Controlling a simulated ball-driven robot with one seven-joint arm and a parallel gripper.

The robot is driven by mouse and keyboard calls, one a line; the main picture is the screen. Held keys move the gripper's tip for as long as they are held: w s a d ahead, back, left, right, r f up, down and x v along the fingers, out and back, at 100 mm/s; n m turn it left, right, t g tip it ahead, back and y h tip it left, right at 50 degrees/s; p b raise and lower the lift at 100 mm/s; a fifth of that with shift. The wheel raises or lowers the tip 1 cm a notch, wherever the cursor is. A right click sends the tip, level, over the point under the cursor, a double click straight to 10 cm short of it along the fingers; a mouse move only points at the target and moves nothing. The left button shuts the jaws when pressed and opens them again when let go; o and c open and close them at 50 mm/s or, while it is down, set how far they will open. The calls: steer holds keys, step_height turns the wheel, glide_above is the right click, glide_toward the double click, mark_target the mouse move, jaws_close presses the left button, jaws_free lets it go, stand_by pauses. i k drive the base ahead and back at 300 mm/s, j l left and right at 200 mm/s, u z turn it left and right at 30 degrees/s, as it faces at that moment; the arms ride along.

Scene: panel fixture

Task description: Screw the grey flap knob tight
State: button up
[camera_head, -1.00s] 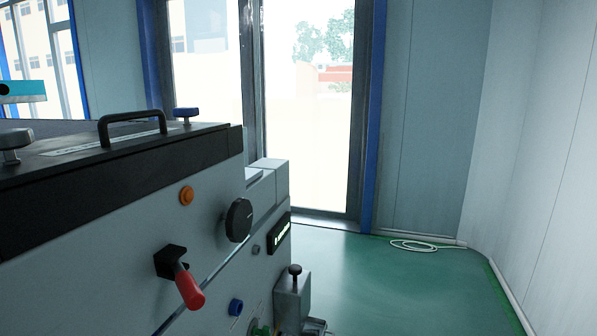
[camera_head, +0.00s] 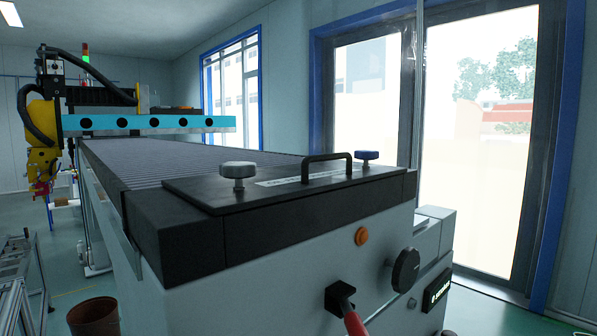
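The grey flap knob (camera_head: 238,174) stands upright on the near left part of the black flap (camera_head: 288,187), on top of the machine. It has a wide ribbed head on a short stem. Whether it is tight cannot be told from here. A blue knob (camera_head: 366,157) stands near the flap's right end. A black handle (camera_head: 327,166) arches between the two knobs, beside a white label strip. My gripper is not in view.
The machine front carries an orange button (camera_head: 361,236), a black dial (camera_head: 405,270), a red-handled lever (camera_head: 352,318) and a small display (camera_head: 437,290). A cyan beam (camera_head: 150,123) crosses behind. A yellow robot arm (camera_head: 42,130) and brown bin (camera_head: 94,316) are at left.

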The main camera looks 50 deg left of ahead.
mark_target(238, 170)
steer(key=j+u, duration=0.8)
steer(key=u, duration=0.15)
steer(key=l+u, duration=0.25)
steer(key=l, duration=0.3)
steer(key=l+u, duration=0.3)
steer(key=i+l+u, duration=0.1)
steer(key=l+u, duration=0.2)
